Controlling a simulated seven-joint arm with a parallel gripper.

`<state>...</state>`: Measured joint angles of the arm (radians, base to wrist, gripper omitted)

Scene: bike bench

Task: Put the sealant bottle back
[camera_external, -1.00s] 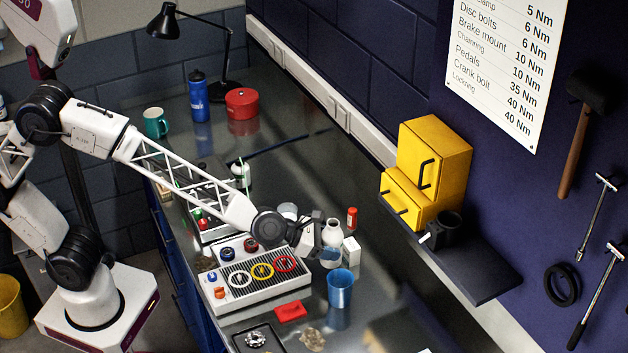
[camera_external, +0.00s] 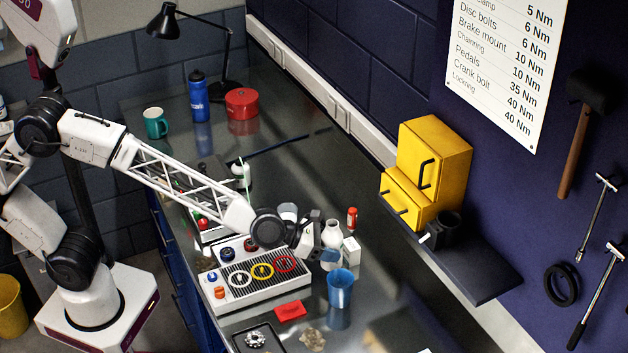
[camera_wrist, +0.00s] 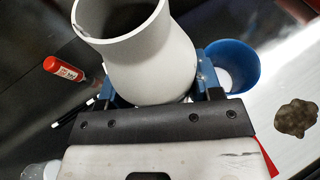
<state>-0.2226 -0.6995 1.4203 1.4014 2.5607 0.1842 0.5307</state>
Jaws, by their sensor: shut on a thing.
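A white bottle-shaped vessel (camera_wrist: 150,65) with a flared, open mouth stands between the blue fingers of my gripper (camera_wrist: 156,84) in the wrist view. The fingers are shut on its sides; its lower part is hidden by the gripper. In the outside view the vessel (camera_external: 331,232) shows just beyond my gripper (camera_external: 322,250), low over the bench and roughly upright. I see no label on it. A small red bottle (camera_external: 352,217) with a white label stands behind it, and also shows in the wrist view (camera_wrist: 65,68). I cannot tell from looks which is sealant.
A white box (camera_external: 351,249) and a blue cup (camera_external: 340,287) stand close to the gripper. A tray with coloured rings (camera_external: 225,292) lies to the left, with a red piece (camera_external: 290,311) in front. A yellow cabinet (camera_external: 437,165) and a black holder (camera_external: 446,226) are on the wall shelf (camera_external: 480,280).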

